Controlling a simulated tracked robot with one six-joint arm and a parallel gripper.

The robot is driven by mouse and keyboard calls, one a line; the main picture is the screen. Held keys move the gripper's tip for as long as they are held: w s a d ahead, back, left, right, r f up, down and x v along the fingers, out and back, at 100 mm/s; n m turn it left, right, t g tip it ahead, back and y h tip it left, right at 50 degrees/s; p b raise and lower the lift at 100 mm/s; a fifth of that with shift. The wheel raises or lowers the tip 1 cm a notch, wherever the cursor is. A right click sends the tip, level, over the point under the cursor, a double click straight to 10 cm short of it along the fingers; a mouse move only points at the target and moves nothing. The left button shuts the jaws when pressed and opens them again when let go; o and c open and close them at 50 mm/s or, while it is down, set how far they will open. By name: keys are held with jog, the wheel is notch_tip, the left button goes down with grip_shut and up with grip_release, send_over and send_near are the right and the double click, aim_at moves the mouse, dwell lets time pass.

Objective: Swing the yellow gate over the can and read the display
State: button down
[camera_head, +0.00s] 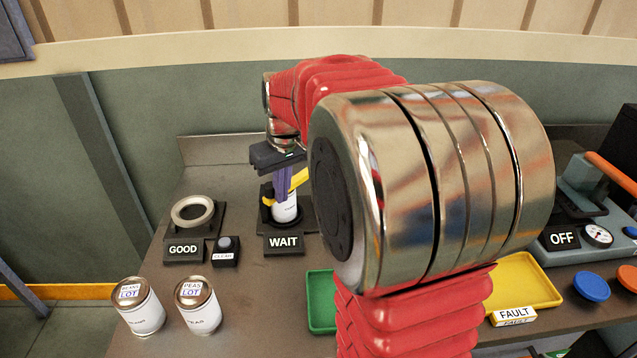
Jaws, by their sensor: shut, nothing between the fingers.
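The white can (287,212) stands upright in a dark round holder on the bench, left of centre. Parts of the yellow gate (299,179) show beside and just above the can, partly behind my gripper. Whether the gate lies fully over the can is hard to tell. The display (283,243) in front of the holder reads WAIT. My gripper (282,198) points down at the gate and can, with its purple fingers shut and nothing between them. It appears close to the gate, but contact cannot be made out. My arm hides the area to the right.
A metal ring stand (193,212) has a GOOD sign (183,250), with a CLEAR button box (225,251) beside it. A green tray (321,302), a yellow FAULT tray (527,279) and an OFF device (562,237) lie right.

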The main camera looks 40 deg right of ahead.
jog(key=shift+w+a, duration=0.35)
jog(key=shift+w, duration=0.6)
jog(key=shift+w+a, duration=0.2)
jog(key=shift+w, duration=0.55)
jog(key=shift+w+a, duration=0.15)
jog(key=shift+w, duration=2)
jog(key=shift+s, duration=0.2)
jog(key=shift+s+a, duration=0.15)
jog(key=shift+s, duration=0.15)
